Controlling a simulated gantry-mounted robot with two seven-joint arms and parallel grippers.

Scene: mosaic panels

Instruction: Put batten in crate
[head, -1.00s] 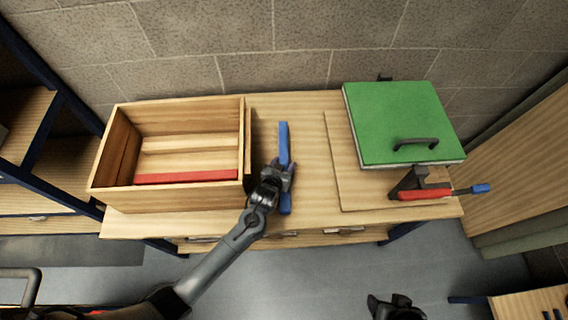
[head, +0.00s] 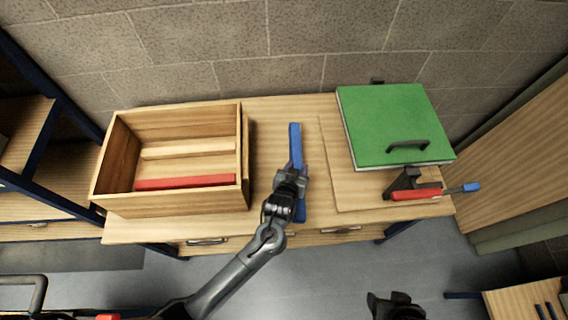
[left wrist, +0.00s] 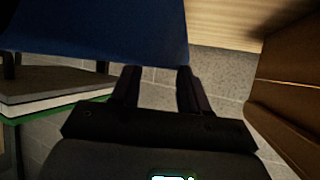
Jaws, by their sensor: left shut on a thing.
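The blue batten (head: 295,145) is held by my left gripper (head: 291,180), which is shut around its middle. The batten points away from me, to the right of the crate, and seems raised off the bench. In the left wrist view the blue batten (left wrist: 100,30) fills the upper left, between and beyond the fingers (left wrist: 157,88). The open wooden crate (head: 170,203) stands at the left of the bench, with a red batten (head: 185,182) and a pale wooden batten (head: 190,150) inside. My right gripper (head: 395,306) is at the bottom edge, away from the bench; its jaws are unclear.
On the bench (head: 270,130), a thin wooden board (head: 335,180) lies at the right. A green panel (head: 390,120) with a dark handle is above it, and a red clamp with a blue handle (head: 413,194) is at its front. Bare bench lies between crate and board.

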